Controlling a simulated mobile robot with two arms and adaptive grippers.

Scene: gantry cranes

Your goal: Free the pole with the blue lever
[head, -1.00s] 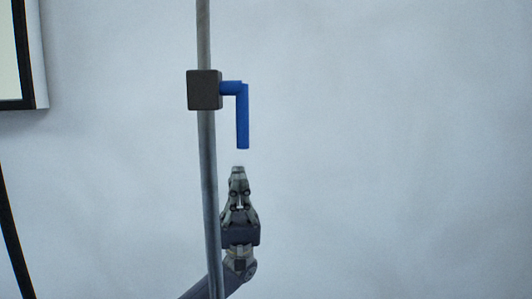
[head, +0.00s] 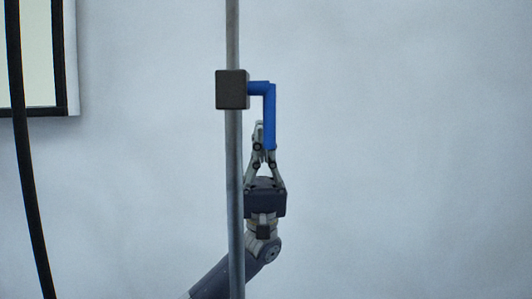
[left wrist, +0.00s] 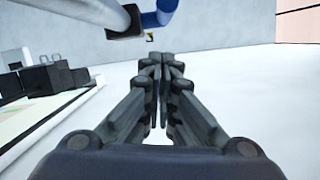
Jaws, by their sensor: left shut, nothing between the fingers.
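A grey pole (head: 234,165) runs upright through a dark block (head: 232,90). The blue lever (head: 270,115) juts right from the block and bends straight down. In the left wrist view the pole (left wrist: 90,10), block (left wrist: 125,28) and lever (left wrist: 160,16) show at the top edge. My left gripper (head: 261,127) points up at the lever's lower end, which covers part of its fingers in the head view, so the gripper seems behind it. Its fingertips (left wrist: 160,62) are together with nothing between them in the left wrist view. Whether they touch the lever is unclear. My right gripper is not visible.
A dark-framed panel (head: 70,60) is at the upper left, with a black cable-like strip (head: 25,170) passing in front. Dark boxes (left wrist: 45,78) on a pale surface show in the left wrist view. Space right of the lever is clear.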

